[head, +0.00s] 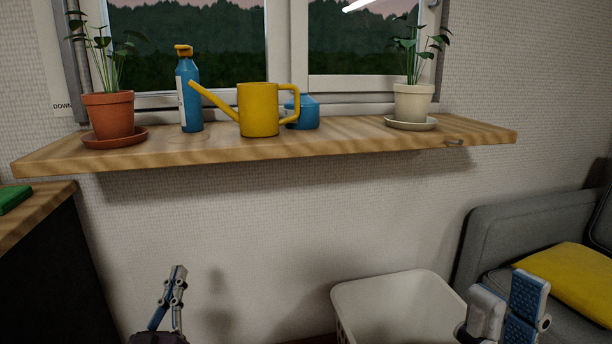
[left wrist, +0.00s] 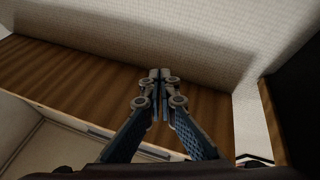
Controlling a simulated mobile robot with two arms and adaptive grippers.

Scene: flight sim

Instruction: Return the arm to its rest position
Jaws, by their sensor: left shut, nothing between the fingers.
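My left gripper (head: 177,272) is at the lower left of the head view, upright in the picture in front of the wall and below the windowsill. In the left wrist view its two blue-and-grey fingers (left wrist: 160,74) meet at the tips, shut with nothing between them. My right gripper (head: 508,290) is at the lower right of the head view, in front of the white basket and the sofa.
A wooden sill (head: 340,144) carries a terracotta plant pot (head: 110,114), a blue spray bottle (head: 189,98), a yellow watering can (head: 259,112), a blue container (head: 308,113) and a cream plant pot (head: 412,103). A white basket (head: 395,288) stands below. A sofa (head: 500,235) is at right.

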